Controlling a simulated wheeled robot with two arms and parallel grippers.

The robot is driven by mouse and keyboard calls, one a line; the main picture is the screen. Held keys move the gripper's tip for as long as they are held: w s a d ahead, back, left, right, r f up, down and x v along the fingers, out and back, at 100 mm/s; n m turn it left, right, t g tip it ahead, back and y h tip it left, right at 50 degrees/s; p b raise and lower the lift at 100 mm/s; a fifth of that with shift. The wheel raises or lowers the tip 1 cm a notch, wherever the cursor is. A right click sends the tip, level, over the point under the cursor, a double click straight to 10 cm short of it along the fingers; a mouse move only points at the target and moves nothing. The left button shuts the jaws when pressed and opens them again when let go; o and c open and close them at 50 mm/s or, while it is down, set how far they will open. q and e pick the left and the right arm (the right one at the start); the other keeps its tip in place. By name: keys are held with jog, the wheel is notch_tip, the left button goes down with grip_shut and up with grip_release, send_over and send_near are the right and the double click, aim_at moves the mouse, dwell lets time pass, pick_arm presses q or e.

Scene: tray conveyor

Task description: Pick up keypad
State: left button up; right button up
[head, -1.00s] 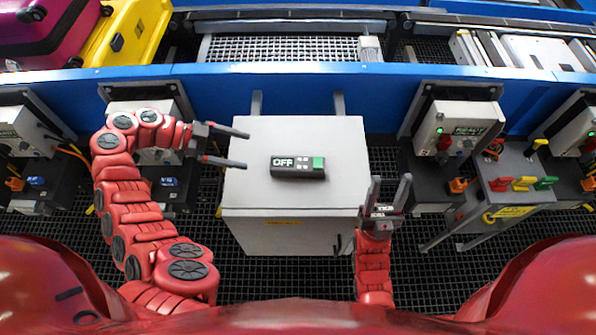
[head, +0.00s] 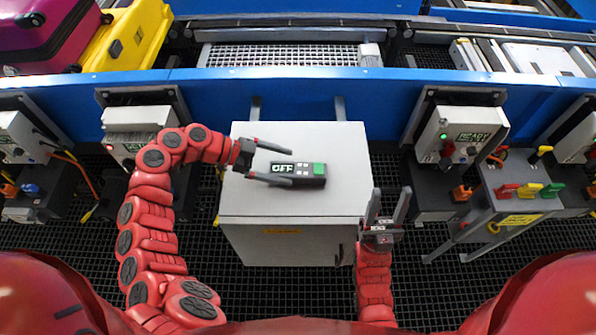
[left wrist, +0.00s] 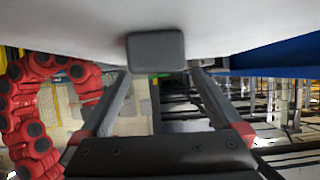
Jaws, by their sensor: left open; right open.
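The keypad (head: 312,184) is a small dark block with a display reading OFF, small white buttons and a green button. It lies on top of a light grey cabinet (head: 343,150). In the left wrist view the keypad's dark end (left wrist: 155,52) shows ahead, between the open fingers (left wrist: 160,75). I cannot tell whether they touch it. My right gripper (head: 389,205) is open and empty, upright by the cabinet's front right corner.
A blue conveyor side (head: 300,90) runs behind the cabinet. Pink (head: 40,30) and yellow (head: 132,38) suitcases sit at the back left. Dark grating covers the floor.

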aim_at(297, 169)
pick_arm(q)
jog(key=b+x, duration=0.1)
jog(key=x, duration=0.3)
jog(key=shift+s+d+r, duration=0.15)
jog(key=shift+s, duration=0.05)
jog(key=shift+d, duration=0.3)
jog(key=shift+a, duration=0.1)
grip_shut()
